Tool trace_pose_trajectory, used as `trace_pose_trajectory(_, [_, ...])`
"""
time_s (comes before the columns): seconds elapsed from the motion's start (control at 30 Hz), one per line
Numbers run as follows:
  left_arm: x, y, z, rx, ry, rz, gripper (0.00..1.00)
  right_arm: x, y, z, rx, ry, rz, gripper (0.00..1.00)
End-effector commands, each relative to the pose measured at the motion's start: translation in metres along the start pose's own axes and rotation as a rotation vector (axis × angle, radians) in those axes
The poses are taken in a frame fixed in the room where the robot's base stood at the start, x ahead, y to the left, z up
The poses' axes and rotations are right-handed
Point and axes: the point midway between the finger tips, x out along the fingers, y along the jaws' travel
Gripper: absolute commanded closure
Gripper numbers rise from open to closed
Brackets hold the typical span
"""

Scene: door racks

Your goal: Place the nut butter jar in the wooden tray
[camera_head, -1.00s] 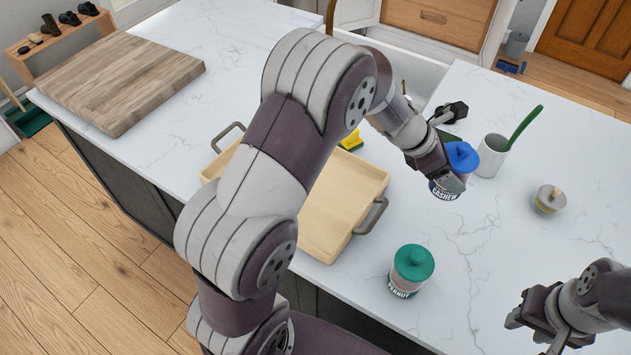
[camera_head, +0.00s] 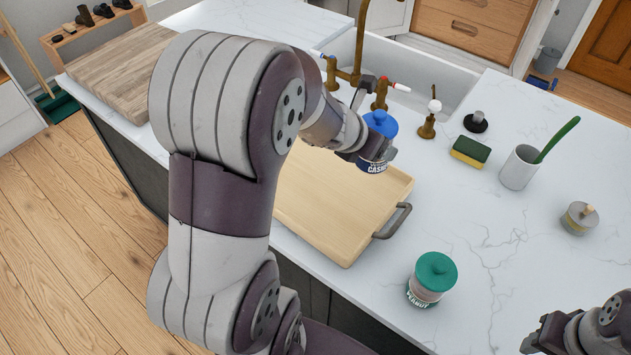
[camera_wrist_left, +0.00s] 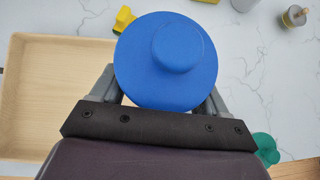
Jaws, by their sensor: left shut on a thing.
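A nut butter jar with a blue lid (camera_head: 380,123) and a dark label reading "CASHEW" is held up by my left gripper (camera_head: 368,153). The left wrist view shows its lid (camera_wrist_left: 165,60) between the fingers, hiding the jar body. The pale wooden tray (camera_head: 345,215) stands on the counter, its left part hidden by my arm. In the head view the jar overlaps the tray's far right edge; in the wrist view the tray (camera_wrist_left: 50,95) lies left of the jar. My right gripper (camera_head: 545,335) is at the lower right, its fingers unclear.
A green-lidded peanut jar (camera_head: 432,279) stands right of the tray. Behind are a sponge (camera_head: 470,151), a white cup with a green utensil (camera_head: 519,168), a small lidded pot (camera_head: 579,218) and the brass faucet (camera_head: 358,45). A cutting board (camera_head: 125,65) lies at the left.

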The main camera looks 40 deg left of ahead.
Motion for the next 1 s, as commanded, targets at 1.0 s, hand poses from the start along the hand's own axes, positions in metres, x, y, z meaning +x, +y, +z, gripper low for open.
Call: trace_pose_trajectory(1.0, [0.038,0.12,-0.1,-0.053,0.001,0.046,1.0,-0.006,0.0,-0.001,0.0,0.0,0.0,0.57])
